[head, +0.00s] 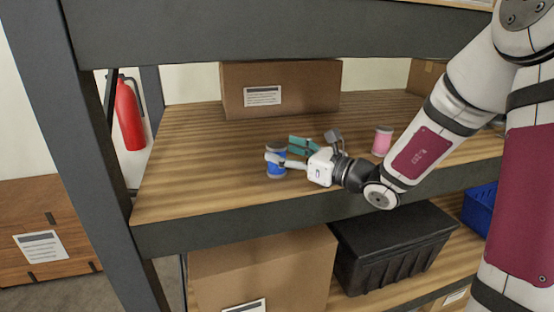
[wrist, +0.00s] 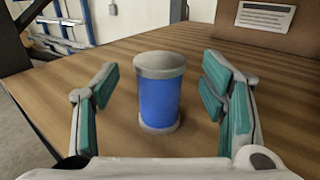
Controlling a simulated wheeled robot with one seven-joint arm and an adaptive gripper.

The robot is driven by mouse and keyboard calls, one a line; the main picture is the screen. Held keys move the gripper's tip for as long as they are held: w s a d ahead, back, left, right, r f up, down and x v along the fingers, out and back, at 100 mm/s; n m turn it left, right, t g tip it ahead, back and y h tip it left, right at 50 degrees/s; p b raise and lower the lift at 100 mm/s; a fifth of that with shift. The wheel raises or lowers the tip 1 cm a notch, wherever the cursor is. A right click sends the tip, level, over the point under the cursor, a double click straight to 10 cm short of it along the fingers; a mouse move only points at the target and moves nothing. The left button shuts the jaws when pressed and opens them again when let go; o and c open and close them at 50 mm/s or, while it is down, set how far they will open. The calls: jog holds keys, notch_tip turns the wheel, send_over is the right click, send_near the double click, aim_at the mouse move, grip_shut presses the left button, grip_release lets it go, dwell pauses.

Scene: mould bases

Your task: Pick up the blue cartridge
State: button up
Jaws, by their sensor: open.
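The blue cartridge (wrist: 158,100) stands upright on the wooden shelf, a blue cylinder with grey caps at top and bottom. In the head view the cartridge (head: 276,172) is partly hidden behind a finger of my gripper. My gripper (wrist: 160,92) is open, with teal pads on its fingers. In the wrist view the cartridge stands between the two fingers, with a gap on each side. In the head view my gripper (head: 284,152) reaches in from the right at the cartridge's height.
A pink-and-white cylinder (head: 382,140) stands right of my gripper. A large cardboard box (head: 310,84) is behind on the same shelf (head: 190,160). The shelf above and a grey post (head: 75,140) bound the space. The shelf left of the cartridge is clear.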

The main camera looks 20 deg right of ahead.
aim_at(277, 144)
jog(key=shift+x, duration=1.45)
jog(key=c, duration=1.4)
jog(key=shift+o, duration=0.2)
jog(key=shift+r, duration=0.9)
jog(key=shift+s+d+r, duration=0.15)
jog(key=shift+r, duration=0.3)
jog(key=shift+s+d+r, duration=0.1)
jog(key=shift+r, duration=0.35)
jog(key=r+v, duration=0.1)
jog(key=v, duration=1.4)
jog(key=shift+d, duration=0.45)
